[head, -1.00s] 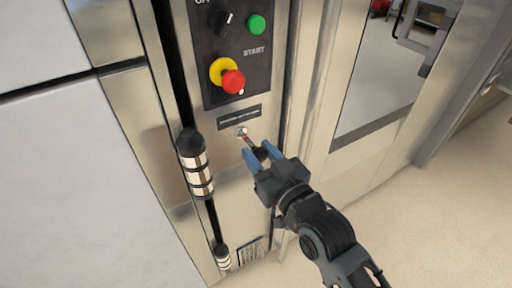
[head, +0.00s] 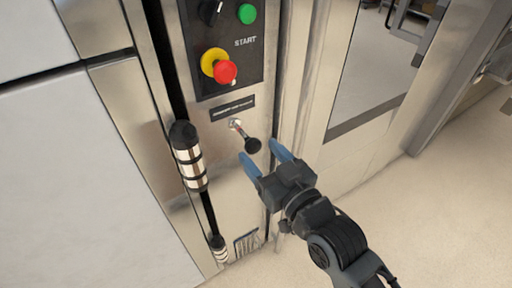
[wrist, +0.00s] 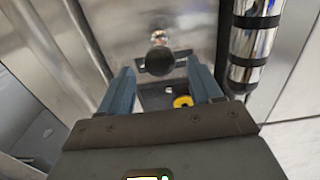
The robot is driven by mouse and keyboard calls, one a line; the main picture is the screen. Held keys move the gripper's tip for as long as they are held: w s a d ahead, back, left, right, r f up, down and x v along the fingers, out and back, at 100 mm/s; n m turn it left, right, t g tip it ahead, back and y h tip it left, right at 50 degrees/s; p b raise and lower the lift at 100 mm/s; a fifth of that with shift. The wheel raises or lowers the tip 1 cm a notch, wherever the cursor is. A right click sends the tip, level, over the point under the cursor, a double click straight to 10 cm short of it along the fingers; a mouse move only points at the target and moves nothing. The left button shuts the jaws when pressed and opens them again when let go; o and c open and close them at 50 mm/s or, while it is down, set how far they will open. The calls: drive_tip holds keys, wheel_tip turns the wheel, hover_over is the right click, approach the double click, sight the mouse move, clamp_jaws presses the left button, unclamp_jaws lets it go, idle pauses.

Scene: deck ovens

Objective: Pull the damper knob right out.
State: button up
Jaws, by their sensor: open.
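The damper knob (head: 252,145) is a dark round knob on a thin metal rod that comes out of a collar (head: 236,124) in the steel panel. A length of rod shows between knob and panel. In the wrist view the knob (wrist: 159,62) appears between the blue fingertips, with a gap on either side. My gripper (head: 260,151) is open, its fingers spread around the knob's end and apart from it. The wrist view also shows my open gripper (wrist: 159,68).
Above the knob are a dark label plate (head: 233,108), a red stop button (head: 225,72) on a yellow ring and a green start button (head: 246,14). A banded handle (head: 188,155) stands to the left. Open floor (head: 440,220) lies to the right.

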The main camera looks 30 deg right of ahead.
drive_tip(key=shift+s, duration=2.25)
drive_tip(key=s+r+g+p, duration=0.2)
drive_tip(key=s+g, duration=0.1)
drive_tip(key=s, duration=2.5)
drive_tip(key=shift+r, duration=0.2)
drive_tip(key=shift+w, duration=0.1)
drive_tip(key=shift+c, duration=0.2)
